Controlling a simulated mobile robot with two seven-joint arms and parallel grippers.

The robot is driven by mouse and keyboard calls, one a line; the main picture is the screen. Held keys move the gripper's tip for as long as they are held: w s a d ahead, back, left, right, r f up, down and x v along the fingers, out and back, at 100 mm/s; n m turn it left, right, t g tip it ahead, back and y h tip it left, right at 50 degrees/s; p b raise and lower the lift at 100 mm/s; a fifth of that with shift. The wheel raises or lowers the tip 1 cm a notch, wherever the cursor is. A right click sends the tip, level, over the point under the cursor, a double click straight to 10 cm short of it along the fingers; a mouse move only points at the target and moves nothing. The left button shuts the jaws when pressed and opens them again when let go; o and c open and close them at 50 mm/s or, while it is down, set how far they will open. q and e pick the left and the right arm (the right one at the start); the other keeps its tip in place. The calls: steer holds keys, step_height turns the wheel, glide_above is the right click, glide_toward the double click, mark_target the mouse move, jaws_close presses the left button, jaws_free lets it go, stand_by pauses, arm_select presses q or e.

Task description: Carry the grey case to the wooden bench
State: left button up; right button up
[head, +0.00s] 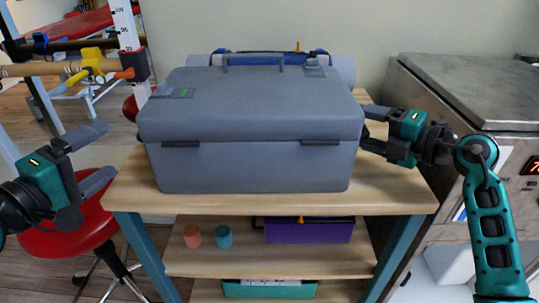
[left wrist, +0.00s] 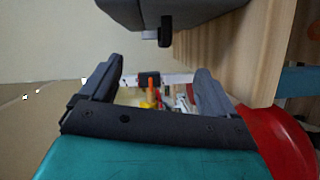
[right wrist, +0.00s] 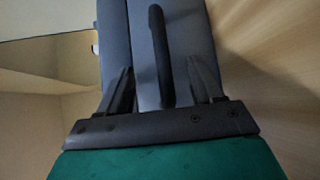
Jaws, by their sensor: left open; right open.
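The grey case (head: 255,165) sits closed on the wooden top of a shelf unit (head: 400,190) in the head view. My left gripper (head: 100,157) is open and empty, to the left of the case and apart from it. The case's end with a dark side handle shows at the top of the left wrist view (left wrist: 185,14). My right gripper (head: 368,130) is open at the case's right end. In the right wrist view its fingers (right wrist: 160,85) stand on either side of a dark side handle (right wrist: 160,50). I cannot make out a wooden bench.
A red stool (head: 65,240) stands left of the shelf unit. A metal cabinet (head: 475,90) stands close on the right, behind my right arm. Lower shelves hold a purple box (head: 310,231), two small cups and a teal box (head: 270,289). A rolled mat (head: 343,68) lies behind the case.

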steer(key=o, duration=0.4)
steer(key=shift+a+r, duration=0.1)
steer(key=shift+c, duration=0.2)
step_height(320, 180, up, 10)
stand_by(0.4)
steer(key=d, duration=0.6)
steer(key=shift+s+p, duration=0.35)
steer(key=shift+p, duration=0.05)
steer(key=shift+d, duration=0.1)
